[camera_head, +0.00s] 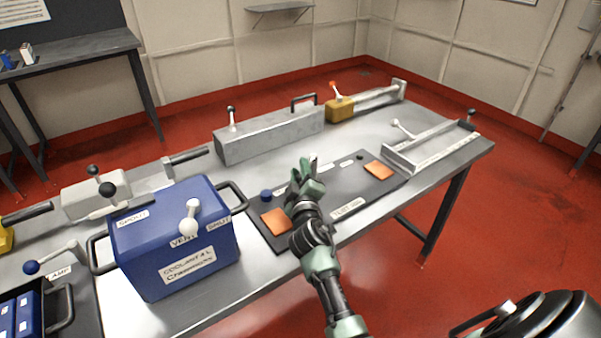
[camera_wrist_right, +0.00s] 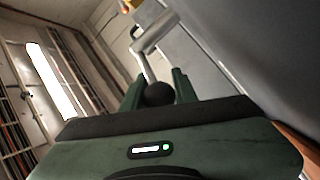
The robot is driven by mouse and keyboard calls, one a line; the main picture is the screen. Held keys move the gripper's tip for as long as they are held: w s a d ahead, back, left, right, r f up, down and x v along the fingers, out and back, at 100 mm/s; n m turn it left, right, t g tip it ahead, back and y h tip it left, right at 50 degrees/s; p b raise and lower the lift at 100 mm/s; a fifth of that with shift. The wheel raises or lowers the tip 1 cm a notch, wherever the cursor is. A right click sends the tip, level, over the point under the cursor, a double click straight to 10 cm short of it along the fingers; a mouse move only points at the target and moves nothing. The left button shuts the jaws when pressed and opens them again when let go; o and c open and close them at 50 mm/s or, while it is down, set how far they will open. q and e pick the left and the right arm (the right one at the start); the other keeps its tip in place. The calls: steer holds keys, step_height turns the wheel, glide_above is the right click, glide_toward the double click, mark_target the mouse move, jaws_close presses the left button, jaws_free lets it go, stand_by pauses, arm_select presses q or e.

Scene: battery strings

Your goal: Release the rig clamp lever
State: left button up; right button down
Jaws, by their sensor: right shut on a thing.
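The test rig (camera_head: 345,185) is a dark flat plate on the metal table, with an orange pad (camera_head: 275,222) at its left and another orange pad (camera_head: 379,170) at its right. My right gripper (camera_head: 308,172) is over the middle of its far part and hides most of what it holds. In the right wrist view, my right gripper (camera_wrist_right: 158,84) is shut on the black ball knob (camera_wrist_right: 158,94) of a grey lever (camera_wrist_right: 148,66). The lever runs from the knob up to a light grey crossbar (camera_wrist_right: 155,35). My left gripper is out of view.
A yellow-ended device (camera_head: 340,110) is at the back, and a grey rail frame (camera_head: 432,148) is at the right.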

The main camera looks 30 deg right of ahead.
steer(key=c, duration=1.1)
jaws_free()
steer(key=shift+s, duration=0.1)
steer(key=v, duration=0.7)
steer(key=shift+s+a+b, duration=0.2)
steer(key=shift+s+b, duration=0.05)
steer(key=shift+b, duration=0.05)
